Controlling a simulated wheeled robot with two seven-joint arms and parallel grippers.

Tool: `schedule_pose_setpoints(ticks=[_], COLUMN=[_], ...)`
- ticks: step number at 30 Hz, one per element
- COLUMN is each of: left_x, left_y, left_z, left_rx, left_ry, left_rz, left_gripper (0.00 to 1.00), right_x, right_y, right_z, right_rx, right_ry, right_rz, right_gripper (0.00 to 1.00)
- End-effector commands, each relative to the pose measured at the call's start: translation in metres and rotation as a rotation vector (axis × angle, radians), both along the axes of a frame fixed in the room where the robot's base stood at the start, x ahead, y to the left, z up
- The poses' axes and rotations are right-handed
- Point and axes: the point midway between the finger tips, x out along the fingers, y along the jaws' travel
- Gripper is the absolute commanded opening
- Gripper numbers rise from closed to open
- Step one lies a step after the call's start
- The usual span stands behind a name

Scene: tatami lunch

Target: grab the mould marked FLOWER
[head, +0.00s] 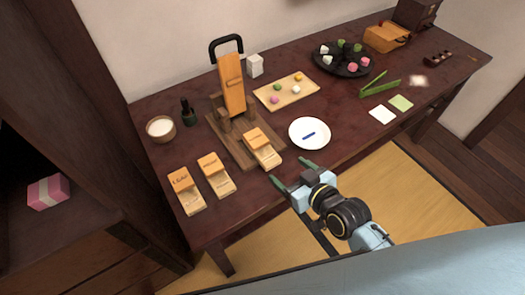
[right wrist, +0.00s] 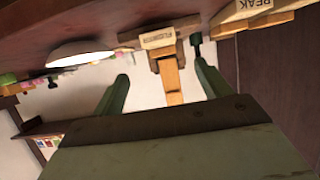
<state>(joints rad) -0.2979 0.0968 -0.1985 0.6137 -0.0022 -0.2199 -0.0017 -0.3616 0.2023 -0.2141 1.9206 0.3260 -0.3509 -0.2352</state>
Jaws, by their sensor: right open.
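The mould marked FLOWER (right wrist: 158,39) shows its label in the right wrist view, beyond and between my fingers. By its place beside the press and plate, it is the light wooden mould (head: 262,148) on the front of the press base in the head view, though its label is too small to read there. My right gripper (head: 292,173) is open and empty, just in front and to the right of this mould, apart from it. Its two green fingers also show in the right wrist view (right wrist: 161,75). My left gripper is not in view.
A mould marked PEAK (right wrist: 255,6) is nearby. Two more moulds (head: 215,175) (head: 186,191) stand left on the dark table (head: 345,155). The wooden press (head: 232,85) rises behind. A white plate (head: 310,133) with a blue stick lies to the right.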

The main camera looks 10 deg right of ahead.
Motion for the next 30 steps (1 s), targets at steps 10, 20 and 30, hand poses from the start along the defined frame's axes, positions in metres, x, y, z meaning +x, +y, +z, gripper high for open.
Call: schedule_pose_setpoints(ticks=[10,20,30], left_x=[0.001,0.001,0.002], left_y=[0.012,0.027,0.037], left_z=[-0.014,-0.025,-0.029], left_rx=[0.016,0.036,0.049], left_ry=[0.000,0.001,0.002], left_rz=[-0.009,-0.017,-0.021], left_gripper=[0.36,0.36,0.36], right_x=[0.050,0.080,0.097], right_y=[0.018,0.031,0.036], right_z=[-0.023,-0.039,-0.045], right_rx=[0.001,0.002,-0.001], right_ry=[0.000,0.001,0.002], right_rz=[0.000,-0.001,0.000], right_gripper=[0.76,0.76,0.76])
